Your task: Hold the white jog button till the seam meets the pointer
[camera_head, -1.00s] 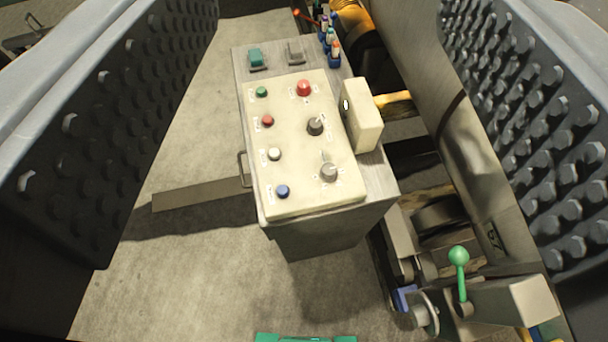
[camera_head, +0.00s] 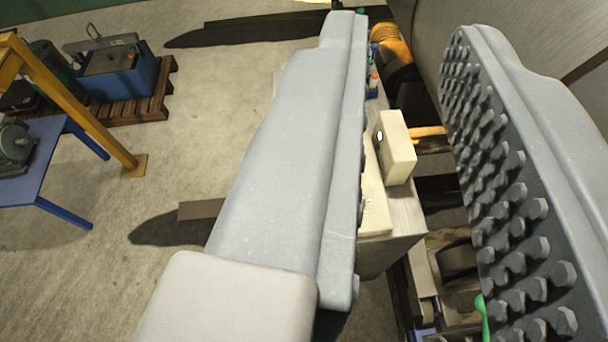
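My gripper (camera_head: 408,25) has its two grey studded fingers well apart, with nothing visible held between them. The left finger covers most of the control console. Only a strip of its cream panel (camera_head: 374,212) and its grey top (camera_head: 405,212) show at the right. The white jog button is hidden behind that finger. A large grey cylinder (camera_head: 560,30) lies behind the right finger. A dark line, perhaps the seam (camera_head: 588,67), crosses it at the right edge. I cannot make out the pointer.
A cream box (camera_head: 398,148) stands on the console's right side, between the fingers. A green knob (camera_head: 483,308) shows partly beside the right finger. At left are a blue table (camera_head: 45,165), a yellow post (camera_head: 75,105) and a blue machine (camera_head: 115,75) on a pallet. Floor between is clear.

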